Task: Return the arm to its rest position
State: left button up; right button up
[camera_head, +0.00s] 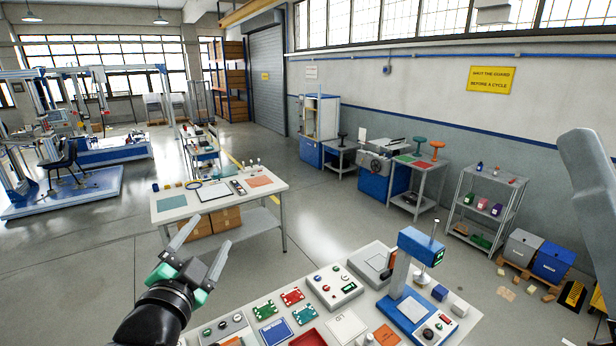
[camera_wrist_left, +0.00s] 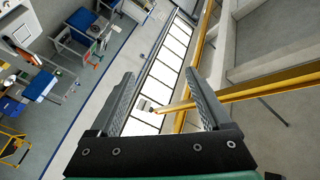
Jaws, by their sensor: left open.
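My left gripper (camera_head: 200,255) is in the head view at lower left, raised in front of the white table and beside the left part of the workbench. Its two grey fingers are spread apart, with nothing between them. In the left wrist view my left gripper (camera_wrist_left: 165,100) also shows open and empty, with windows and a yellow beam far behind it. The right gripper is not in the frames. A grey rounded shape stands at the right edge of the head view; I cannot tell its jaws from it.
The workbench (camera_head: 455,333) in front holds a control box (camera_head: 334,287), green and red boards, and a blue testing device (camera_head: 420,246). A white table (camera_head: 276,190) with a clipboard (camera_head: 214,192) stands behind. A metal shelf (camera_head: 484,207) is at right. Open floor lies at left.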

pick_arm(q)
jog(key=s+r+n+t+h, duration=0.1)
jog(key=s+r+n+t, duration=0.8)
jog(key=s+r, duration=1.4)
jog(key=shift+s+d, duration=0.2)
jog(key=shift+s, duration=0.3)
